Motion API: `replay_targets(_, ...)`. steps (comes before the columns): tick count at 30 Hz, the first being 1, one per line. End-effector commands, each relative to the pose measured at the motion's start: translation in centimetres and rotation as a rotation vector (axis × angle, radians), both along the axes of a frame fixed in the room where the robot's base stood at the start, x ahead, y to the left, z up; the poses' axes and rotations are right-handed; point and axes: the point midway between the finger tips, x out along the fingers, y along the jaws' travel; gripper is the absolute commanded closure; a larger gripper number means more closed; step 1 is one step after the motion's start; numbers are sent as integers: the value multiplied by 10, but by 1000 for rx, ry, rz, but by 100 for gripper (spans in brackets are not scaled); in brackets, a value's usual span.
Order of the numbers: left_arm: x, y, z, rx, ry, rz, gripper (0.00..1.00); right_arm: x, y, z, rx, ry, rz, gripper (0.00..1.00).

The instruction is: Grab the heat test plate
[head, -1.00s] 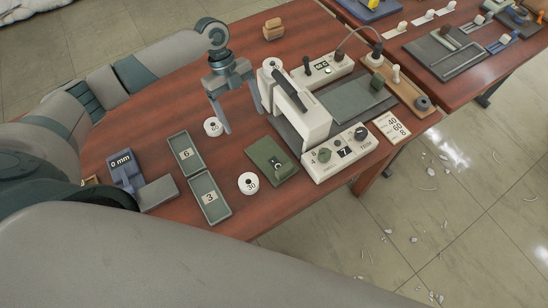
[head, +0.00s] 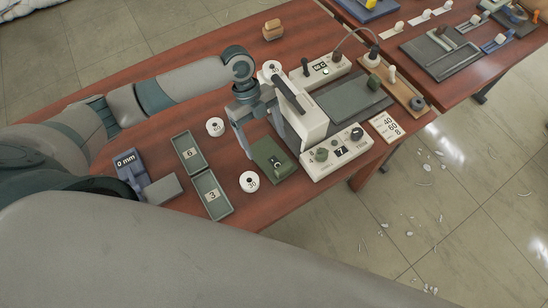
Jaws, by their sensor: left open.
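No label marks the heat test plate, so I cannot tell which thing it is. A small green plate (head: 268,160) with a dark fitting on top lies on the table in front of the white machine (head: 303,115). A larger flat grey-green plate (head: 352,99) lies to the right of the machine. My left gripper (head: 263,145) is open and empty, fingers pointing down, just above or behind the small green plate and close to the machine's left side. I cannot tell whether its fingers touch anything. My right gripper is out of view.
A white control box (head: 337,152) showing 7 stands right of the small green plate. A white disc marked 30 (head: 249,181), another disc (head: 215,126) and trays marked 6 (head: 180,141) and 3 (head: 229,211) lie to the left. A blue 0 mm gauge (head: 126,162) is farther left.

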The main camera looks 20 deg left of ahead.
Motion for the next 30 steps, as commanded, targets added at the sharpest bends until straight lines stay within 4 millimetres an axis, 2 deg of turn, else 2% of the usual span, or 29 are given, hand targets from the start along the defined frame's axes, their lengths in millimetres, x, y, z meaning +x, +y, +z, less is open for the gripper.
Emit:
replay_targets(11, -1, -2, 0, 0, 0, 0, 20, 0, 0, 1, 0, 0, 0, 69)
replay_targets(16, -9, -14, 2, -3, 1, -2, 20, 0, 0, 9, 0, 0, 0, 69)
replay_targets(24, -17, -26, -33, -1, 3, 2, 20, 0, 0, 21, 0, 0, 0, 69)
replay_targets(30, -19, -29, -46, 0, 0, 0, 20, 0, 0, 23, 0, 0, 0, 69)
